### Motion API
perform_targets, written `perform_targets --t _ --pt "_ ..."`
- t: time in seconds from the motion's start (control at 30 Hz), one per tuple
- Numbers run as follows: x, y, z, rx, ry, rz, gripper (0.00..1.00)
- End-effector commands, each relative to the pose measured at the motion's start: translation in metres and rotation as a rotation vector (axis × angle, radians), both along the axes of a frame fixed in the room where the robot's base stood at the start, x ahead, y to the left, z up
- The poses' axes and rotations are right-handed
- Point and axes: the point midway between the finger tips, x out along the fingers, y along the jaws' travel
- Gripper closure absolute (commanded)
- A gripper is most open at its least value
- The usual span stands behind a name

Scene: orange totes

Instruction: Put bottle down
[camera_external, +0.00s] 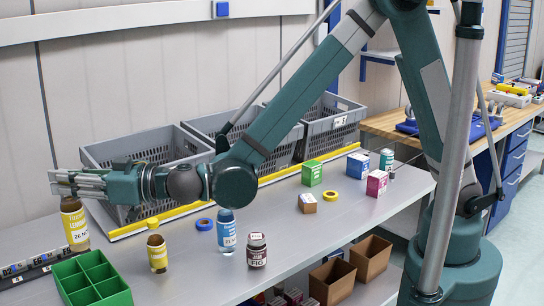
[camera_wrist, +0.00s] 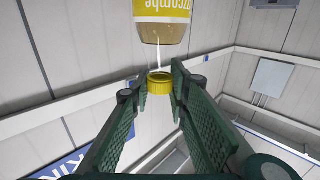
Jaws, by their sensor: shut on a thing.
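The held bottle (camera_external: 75,225) is brown with a yellow label and hangs below my gripper (camera_external: 65,184) at the left of the external view. It is close to upright, with a slight tilt. My gripper lies level and is shut on its top. In the wrist view the yellow cap (camera_wrist: 160,83) sits between the fingertips of my gripper (camera_wrist: 159,84), and the yellow-labelled body (camera_wrist: 161,12) shows beyond it. Whether the bottle's base touches anything below is not clear.
A green divided box (camera_external: 120,299) stands below the bottle. A smaller yellow-labelled bottle (camera_external: 157,252), a blue bottle (camera_external: 227,236) and a dark jar (camera_external: 257,252) stand to the right. Grey crates (camera_external: 185,148) line the back behind a yellow rail (camera_external: 150,222). The table (camera_external: 310,232) has free room centrally.

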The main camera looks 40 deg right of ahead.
Motion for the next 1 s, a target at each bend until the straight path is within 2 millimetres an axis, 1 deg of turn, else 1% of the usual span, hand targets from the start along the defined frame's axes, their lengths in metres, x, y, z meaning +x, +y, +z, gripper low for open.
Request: perform_targets --t 0.4,0.5,0.6,0.9,1.0 --pt "0.000 0.000 -0.049 0.000 0.000 0.000 1.00" --pt "0.000 0.000 -0.056 0.000 0.000 0.000 1.00" --pt "0.000 0.000 -0.059 0.000 0.000 0.000 1.00" --pt "0.000 0.000 -0.059 0.000 0.000 0.000 1.00" --pt "0.000 0.000 -0.062 0.000 0.000 0.000 1.00"
